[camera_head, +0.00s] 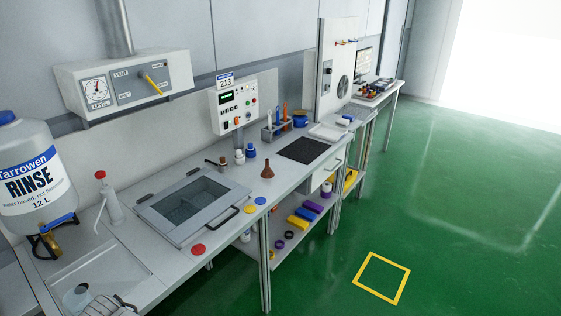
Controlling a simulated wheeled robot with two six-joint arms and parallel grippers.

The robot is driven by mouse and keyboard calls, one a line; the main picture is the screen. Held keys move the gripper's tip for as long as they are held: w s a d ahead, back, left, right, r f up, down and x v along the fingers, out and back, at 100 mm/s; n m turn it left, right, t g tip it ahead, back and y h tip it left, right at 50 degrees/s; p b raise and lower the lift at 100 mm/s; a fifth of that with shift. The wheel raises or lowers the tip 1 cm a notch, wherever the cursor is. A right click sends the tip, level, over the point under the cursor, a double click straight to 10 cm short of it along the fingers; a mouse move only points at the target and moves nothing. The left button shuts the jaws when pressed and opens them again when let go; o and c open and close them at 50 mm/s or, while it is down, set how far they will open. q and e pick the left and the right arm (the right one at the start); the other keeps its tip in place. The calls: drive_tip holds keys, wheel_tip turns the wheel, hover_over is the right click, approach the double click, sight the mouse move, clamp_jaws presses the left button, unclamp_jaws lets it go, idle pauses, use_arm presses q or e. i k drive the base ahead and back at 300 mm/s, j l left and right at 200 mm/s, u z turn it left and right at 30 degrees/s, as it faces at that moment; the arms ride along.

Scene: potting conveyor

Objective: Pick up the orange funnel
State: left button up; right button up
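A framed basin (195,201) with a black handle is left of the funnel. Yellow and blue discs lie near the front edge. A large rinse jug (32,178) stands far left.

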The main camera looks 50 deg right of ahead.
sight(268, 173)
drive_tip(key=l, duration=0.7)
drive_tip(key=k+l, duration=0.15)
drive_tip(key=l, duration=1.2)
drive_tip(key=i+l, duration=0.1)
drive_tip(key=i, duration=0.35)
